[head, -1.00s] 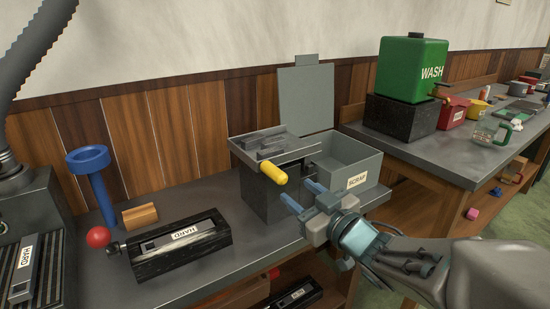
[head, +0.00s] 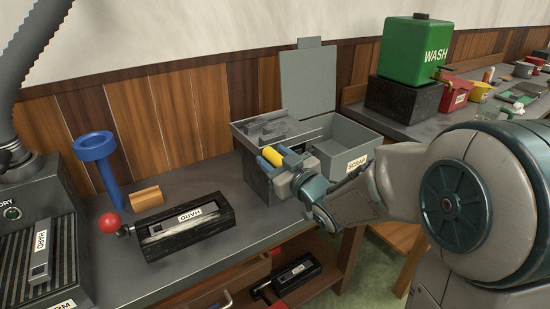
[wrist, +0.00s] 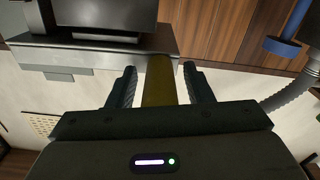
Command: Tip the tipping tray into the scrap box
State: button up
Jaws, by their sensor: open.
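The grey tipping tray (head: 243,132) sits level on the dark block at the left of the scrap box, with several grey scraps (head: 275,129) in it. Its yellow handle (head: 272,155) points toward me. My gripper (head: 271,160) is at the handle, its fingers on either side. In the wrist view the yellow handle (wrist: 159,82) stands between the two open fingers (wrist: 159,88), with a gap showing on each side. The scrap box (head: 352,145) is grey, open on top and labelled SCRAP; my wrist hides part of its front.
A tall grey panel (head: 308,80) rises behind the box. A green WASH tank (head: 414,60) stands at the back right.

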grip_shut()
jog(key=shift+r, duration=0.1)
